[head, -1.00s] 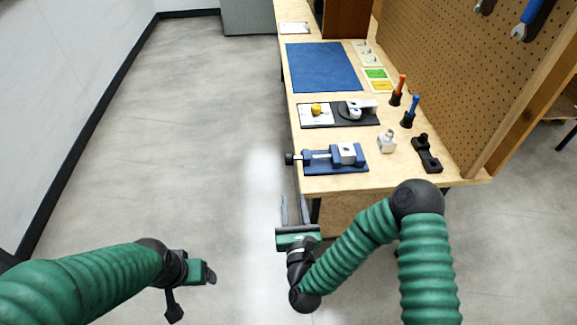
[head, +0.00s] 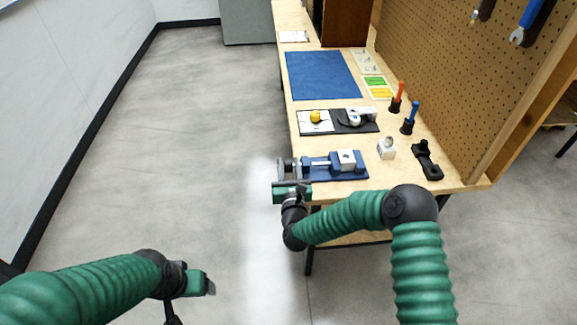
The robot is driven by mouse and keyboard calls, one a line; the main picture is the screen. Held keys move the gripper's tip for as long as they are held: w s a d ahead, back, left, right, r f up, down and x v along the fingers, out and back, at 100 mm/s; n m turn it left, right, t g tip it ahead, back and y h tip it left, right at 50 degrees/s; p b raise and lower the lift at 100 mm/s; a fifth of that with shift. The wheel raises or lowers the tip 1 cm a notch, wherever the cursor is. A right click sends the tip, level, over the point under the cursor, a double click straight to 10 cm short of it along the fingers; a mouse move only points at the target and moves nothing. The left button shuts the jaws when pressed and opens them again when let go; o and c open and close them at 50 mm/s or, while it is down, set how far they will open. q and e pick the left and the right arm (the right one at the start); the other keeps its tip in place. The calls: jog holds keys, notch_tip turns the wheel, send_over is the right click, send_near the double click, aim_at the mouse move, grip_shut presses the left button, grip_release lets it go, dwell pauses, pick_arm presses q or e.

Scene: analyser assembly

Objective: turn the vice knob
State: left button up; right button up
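The blue vice (head: 350,172) lies on the near left corner of the wooden bench, with a light grey block (head: 347,156) in its jaws. Its dark knob (head: 290,165) sticks out past the bench's left edge. My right gripper (head: 292,166) is at this knob, its fingers pointing away from me, apparently apart with the knob between or just below them. The fingers partly hide the knob, and contact cannot be told. My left gripper (head: 205,285) is low at the left, over the floor, far from the vice; its fingers are not clear.
A black plate with a yellow knob (head: 315,117) and a white lever part (head: 357,115) lies behind the vice. A small grey fitting (head: 387,149) and a black bracket (head: 428,160) are to its right. A pegboard (head: 440,90) bounds the bench's right side. Floor at left is clear.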

grip_shut()
jog(key=shift+r+p, duration=0.15)
jog(key=shift+p, duration=0.4)
jog(key=g+p, duration=0.6)
jog(key=p, duration=0.4)
jog(key=shift+r, duration=0.15)
jog(key=shift+f+g+p, duration=0.25)
jog(key=shift+g+p, duration=0.35)
jog(key=shift+p, duration=0.2)
